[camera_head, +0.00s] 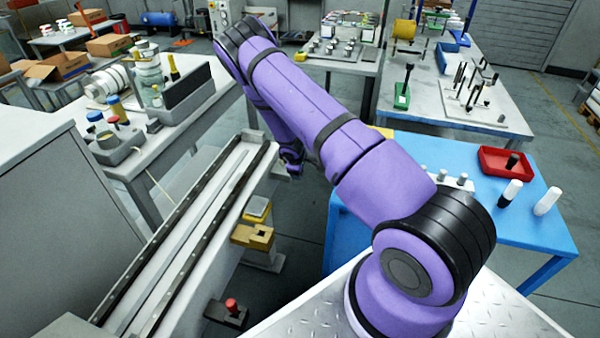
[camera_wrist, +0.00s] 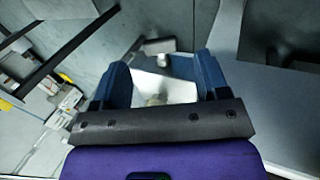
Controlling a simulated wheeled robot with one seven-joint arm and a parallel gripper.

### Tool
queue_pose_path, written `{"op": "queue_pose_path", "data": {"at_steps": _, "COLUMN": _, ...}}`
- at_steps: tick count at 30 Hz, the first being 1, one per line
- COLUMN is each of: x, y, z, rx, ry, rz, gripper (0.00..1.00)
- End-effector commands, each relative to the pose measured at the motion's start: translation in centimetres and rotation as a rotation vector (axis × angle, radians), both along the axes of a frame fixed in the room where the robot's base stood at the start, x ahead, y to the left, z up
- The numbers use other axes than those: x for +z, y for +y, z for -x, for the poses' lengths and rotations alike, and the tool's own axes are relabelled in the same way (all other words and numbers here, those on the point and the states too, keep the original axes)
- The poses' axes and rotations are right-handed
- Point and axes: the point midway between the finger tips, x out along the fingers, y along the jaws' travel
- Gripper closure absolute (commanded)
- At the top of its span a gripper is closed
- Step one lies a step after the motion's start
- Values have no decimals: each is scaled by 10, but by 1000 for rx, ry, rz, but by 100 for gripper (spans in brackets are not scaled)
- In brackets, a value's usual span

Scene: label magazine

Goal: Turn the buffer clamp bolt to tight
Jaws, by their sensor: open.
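My gripper (camera_wrist: 162,78) shows in the wrist view as two dark blue fingers spread apart. A pale surface and a small grey block (camera_wrist: 160,46) show in and beyond the gap, and nothing is visibly held. In the head view the gripper is mostly hidden by my purple arm; only a dark part of my wrist shows beside the far end of a long rail (camera_head: 190,230). I cannot pick out the buffer clamp bolt for certain in either view. A brass-coloured block (camera_head: 254,236) sits on the rail's right side, and a red knob (camera_head: 232,305) stands on a dark block nearer me.
A blue table (camera_head: 545,236) with a red tray (camera_head: 505,162) and white-and-black bottles stands at the right. A left bench (camera_head: 190,135) holds jars and a dark upright plate. A grey cabinet (camera_head: 50,220) stands at the left edge. Open floor lies between rail and blue table.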

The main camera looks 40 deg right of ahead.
Motion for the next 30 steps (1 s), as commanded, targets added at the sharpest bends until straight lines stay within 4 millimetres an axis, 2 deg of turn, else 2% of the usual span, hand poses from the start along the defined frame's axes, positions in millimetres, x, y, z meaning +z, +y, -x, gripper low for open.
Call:
{"op": "queue_pose_path", "data": {"at_steps": 3, "x": -16, "y": -6, "z": -4, "rx": 0, "ry": 2, "rz": 0, "gripper": 32}}
{"op": "queue_pose_path", "data": {"at_steps": 9, "x": -31, "y": -11, "z": -8, "rx": 0, "ry": 2, "rz": 0, "gripper": 32}}
{"op": "queue_pose_path", "data": {"at_steps": 20, "x": -34, "y": -12, "z": -9, "rx": 1, "ry": 0, "rz": 0, "gripper": 32}}
{"op": "queue_pose_path", "data": {"at_steps": 26, "x": -34, "y": -12, "z": -9, "rx": 1, "ry": 0, "rz": 0, "gripper": 78}}
{"op": "queue_pose_path", "data": {"at_steps": 27, "x": -34, "y": -12, "z": -9, "rx": 1, "ry": 0, "rz": 0, "gripper": 81}}
{"op": "queue_pose_path", "data": {"at_steps": 30, "x": -34, "y": -12, "z": -9, "rx": 0, "ry": 2, "rz": -1, "gripper": 81}}
